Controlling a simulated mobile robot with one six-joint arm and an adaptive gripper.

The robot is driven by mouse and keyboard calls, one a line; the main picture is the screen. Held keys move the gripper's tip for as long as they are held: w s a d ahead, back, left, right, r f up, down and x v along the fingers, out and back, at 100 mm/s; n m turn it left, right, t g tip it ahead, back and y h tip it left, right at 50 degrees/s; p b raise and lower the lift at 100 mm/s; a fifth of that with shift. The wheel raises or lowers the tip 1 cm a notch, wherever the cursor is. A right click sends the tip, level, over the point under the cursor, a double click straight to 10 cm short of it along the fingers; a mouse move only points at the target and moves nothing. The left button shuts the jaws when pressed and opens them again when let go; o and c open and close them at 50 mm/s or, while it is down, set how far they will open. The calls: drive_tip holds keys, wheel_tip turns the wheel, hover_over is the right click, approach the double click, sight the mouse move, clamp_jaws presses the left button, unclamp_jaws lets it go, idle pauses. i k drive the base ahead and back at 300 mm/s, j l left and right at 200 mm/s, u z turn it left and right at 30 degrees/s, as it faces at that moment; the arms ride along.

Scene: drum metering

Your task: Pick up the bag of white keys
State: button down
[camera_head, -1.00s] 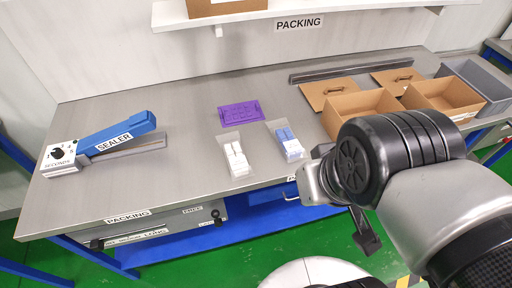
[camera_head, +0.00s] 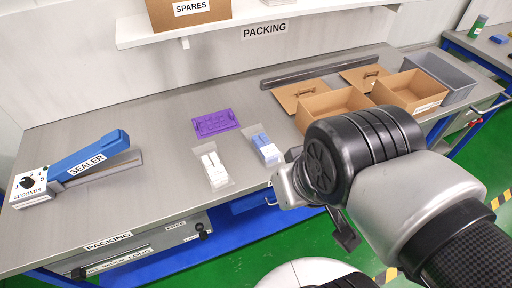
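The bag of white keys (camera_head: 212,166) is a clear bag with white pieces in it. It lies flat on the grey packing table near the front edge, left of a similar bag of blue and white pieces (camera_head: 264,147). My gripper (camera_head: 343,232) shows only in part as a dark finger below my wrist, off the table's front edge and to the right of both bags. It is apart from the bags. The rest of the gripper is hidden behind my arm, and I cannot see whether it is open.
A purple tray (camera_head: 215,123) lies behind the bags. A blue sealer (camera_head: 88,154) stands at the left. Open cardboard boxes (camera_head: 335,104), lids and a grey bin (camera_head: 446,70) are at the right. The table (camera_head: 165,190) is clear between sealer and bags.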

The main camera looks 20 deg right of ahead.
sight(219, 178)
drive_tip(key=i+j+z, duration=0.15)
drive_tip(key=j+z, duration=0.15)
drive_tip(key=i+j+z, duration=0.1)
drive_tip(key=j+z, duration=0.55)
drive_tip(key=j, duration=0.15)
drive_tip(key=i, duration=0.05)
